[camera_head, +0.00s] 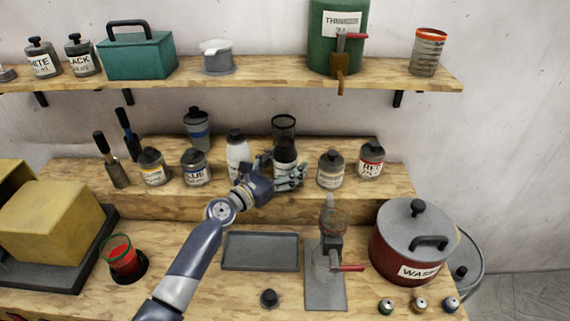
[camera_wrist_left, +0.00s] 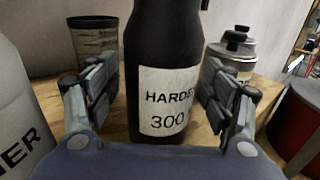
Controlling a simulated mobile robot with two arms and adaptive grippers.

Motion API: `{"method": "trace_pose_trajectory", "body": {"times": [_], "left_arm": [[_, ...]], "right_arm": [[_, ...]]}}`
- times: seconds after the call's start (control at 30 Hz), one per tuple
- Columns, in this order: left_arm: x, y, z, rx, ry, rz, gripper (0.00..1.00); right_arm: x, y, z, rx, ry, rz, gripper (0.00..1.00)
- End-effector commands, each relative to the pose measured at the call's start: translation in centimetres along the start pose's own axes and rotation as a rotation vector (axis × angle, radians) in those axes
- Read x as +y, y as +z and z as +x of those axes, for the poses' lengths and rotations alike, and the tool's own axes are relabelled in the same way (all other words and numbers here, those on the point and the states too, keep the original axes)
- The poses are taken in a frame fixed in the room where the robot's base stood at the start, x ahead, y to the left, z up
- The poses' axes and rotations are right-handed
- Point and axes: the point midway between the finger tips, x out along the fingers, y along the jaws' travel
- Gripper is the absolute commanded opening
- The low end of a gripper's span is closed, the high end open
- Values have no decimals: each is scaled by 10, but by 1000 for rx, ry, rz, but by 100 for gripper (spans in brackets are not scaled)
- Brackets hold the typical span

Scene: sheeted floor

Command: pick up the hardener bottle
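The hardener bottle (camera_wrist_left: 165,65) is dark with a white label reading "HARDE..." and "300". It stands upright on the raised wooden shelf, between the spread fingers of my left gripper (camera_wrist_left: 160,95) in the left wrist view. The fingers sit either side of it with a visible gap on the right; contact on the left is unclear. In the head view the bottle (camera_head: 285,155) is partly hidden behind my left gripper (camera_head: 278,178). My right gripper is in neither view.
A white bottle (camera_head: 237,150) stands just left of the hardener bottle, and a dark glass (camera_head: 284,126) stands behind it. Small labelled jars (camera_head: 331,169) are to the right. Below are a grey tray (camera_head: 261,251), a dispenser stand and a red pot (camera_head: 408,245).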

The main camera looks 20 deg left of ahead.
Motion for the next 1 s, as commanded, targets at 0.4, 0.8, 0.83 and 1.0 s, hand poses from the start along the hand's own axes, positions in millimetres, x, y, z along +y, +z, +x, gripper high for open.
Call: {"method": "trace_pose_trajectory", "body": {"times": [0.4, 0.8, 0.83, 1.0], "left_arm": [[0, 2, 0, -3, 1, 1, 12], [1, 22, 0, -5, 1, 1, 12], [1, 26, 0, -6, 2, 2, 12], [-10, 38, -11, -2, -1, -2, 12]], "right_arm": [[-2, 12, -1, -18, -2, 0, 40], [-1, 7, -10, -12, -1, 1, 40], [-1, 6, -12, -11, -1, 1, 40], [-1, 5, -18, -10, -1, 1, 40]]}}
